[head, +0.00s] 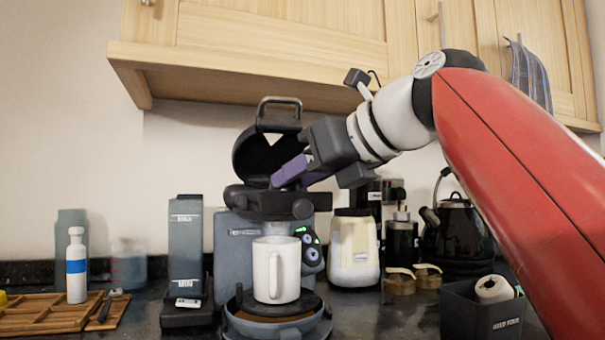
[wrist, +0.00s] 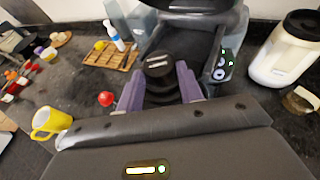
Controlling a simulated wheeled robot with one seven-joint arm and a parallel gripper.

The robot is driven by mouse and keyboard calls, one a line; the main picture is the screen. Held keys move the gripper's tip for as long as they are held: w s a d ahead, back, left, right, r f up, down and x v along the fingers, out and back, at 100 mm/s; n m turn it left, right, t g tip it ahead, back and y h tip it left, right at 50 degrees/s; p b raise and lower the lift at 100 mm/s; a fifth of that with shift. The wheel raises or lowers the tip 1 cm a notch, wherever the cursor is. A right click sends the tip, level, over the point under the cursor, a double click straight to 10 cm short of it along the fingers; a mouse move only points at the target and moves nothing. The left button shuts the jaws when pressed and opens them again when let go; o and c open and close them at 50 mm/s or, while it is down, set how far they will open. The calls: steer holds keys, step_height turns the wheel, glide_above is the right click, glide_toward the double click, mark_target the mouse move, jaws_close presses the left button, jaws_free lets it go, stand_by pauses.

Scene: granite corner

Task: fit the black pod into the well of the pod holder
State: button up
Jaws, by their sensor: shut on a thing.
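The black pod (wrist: 158,66) is between the purple fingertips of my gripper (wrist: 160,75) in the wrist view. It is dark and round, with pale marks on top. In the head view my gripper (head: 288,174) is shut on it and reaches in from the right, tilted down, above the front of the coffee machine (head: 233,240). The pod cannot be made out there. The dark pod holder (head: 265,200) is at the machine's head, below the fingers. Its well is hidden, and I cannot tell whether the pod touches it.
The raised lid (head: 245,152) stands just behind the fingers. A white mug (head: 266,270) stands under the head. A cream jar (head: 354,250) is to the right and a grey tower (head: 186,240) to the left. Wall cupboards (head: 270,45) hang above. A yellow mug (wrist: 45,122) is at wrist-view left.

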steer(key=shift+f+b, duration=0.45)
steer(key=shift+f, duration=0.3)
steer(key=o, duration=1.3)
steer(key=shift+r, duration=0.1)
steer(key=v, duration=0.7)
steer(key=shift+s+d+r+p, duration=0.15)
steer(key=shift+s+d+p, duration=0.15)
steer(key=shift+p, duration=0.1)
